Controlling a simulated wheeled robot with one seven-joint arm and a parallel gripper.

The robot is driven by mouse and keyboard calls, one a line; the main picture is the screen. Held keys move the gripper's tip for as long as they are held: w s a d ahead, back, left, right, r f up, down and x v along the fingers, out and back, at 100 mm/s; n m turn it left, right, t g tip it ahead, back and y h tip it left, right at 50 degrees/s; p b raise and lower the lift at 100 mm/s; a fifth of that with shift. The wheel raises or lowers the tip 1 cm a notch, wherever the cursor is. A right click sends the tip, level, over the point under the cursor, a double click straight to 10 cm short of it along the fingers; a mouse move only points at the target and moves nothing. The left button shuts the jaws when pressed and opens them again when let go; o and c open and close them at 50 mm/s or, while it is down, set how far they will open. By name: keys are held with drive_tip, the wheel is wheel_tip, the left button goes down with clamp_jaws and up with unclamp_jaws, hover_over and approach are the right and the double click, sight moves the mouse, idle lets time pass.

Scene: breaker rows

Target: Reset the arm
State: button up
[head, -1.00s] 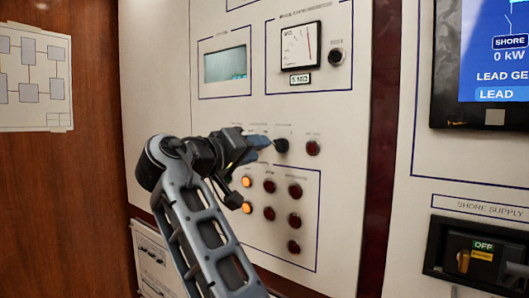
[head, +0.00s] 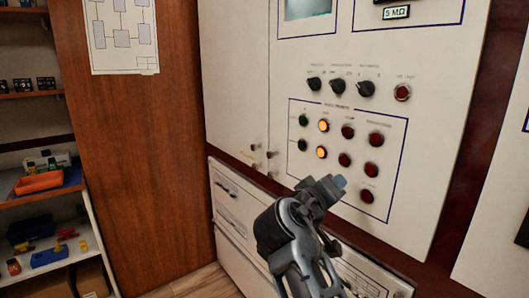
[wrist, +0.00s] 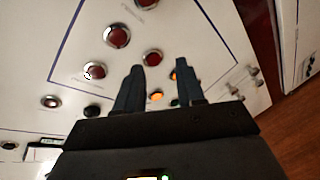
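My gripper (head: 338,184) is in front of the lower part of a pale control panel (head: 235,80), below and left of the lowest red lamps in the head view. In the wrist view its two dark fingers (wrist: 159,88) stand apart with nothing between them. They point toward the panel face, which shows lamps beyond the tips. My arm is bent and comes up from the bottom of the head view. I cannot tell the exact gap to the panel, but no contact shows.
Black knobs (head: 338,86) and a red button (head: 402,92) sit above a framed group of green, lit amber and red lamps (head: 323,125). Drawer-like fronts (head: 232,205) are below. Shelves (head: 40,185) with coloured items stand at left, beyond a wooden wall (head: 140,150).

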drive_tip(key=s+d+f+n+y, duration=0.1)
drive_tip(key=s+f+y, duration=0.2)
drive_tip(key=s+f, duration=0.65)
drive_tip(key=s+d+f+n+y, duration=0.1)
drive_tip(key=s+f+n+y, duration=0.15)
drive_tip(key=s+f, duration=0.65)
drive_tip(key=s+f+m+y, duration=0.25)
drive_tip(key=s+f, duration=0.55)
drive_tip(key=s, duration=0.5)
drive_tip(key=s+d+r+m, duration=0.1)
drive_tip(key=s+r, duration=0.3)
drive_tip(key=s, duration=0.4)
drive_tip(key=s+d+r+m+t+y, duration=0.1)
drive_tip(key=s+r, duration=0.3)
drive_tip(key=s, duration=0.4)
drive_tip(key=s+d+r+m, duration=0.2)
drive_tip(key=s+r, duration=0.3)
drive_tip(key=s, duration=0.3)
drive_tip(key=shift+t+y, duration=0.3)
drive_tip(key=shift+d, duration=0.1)
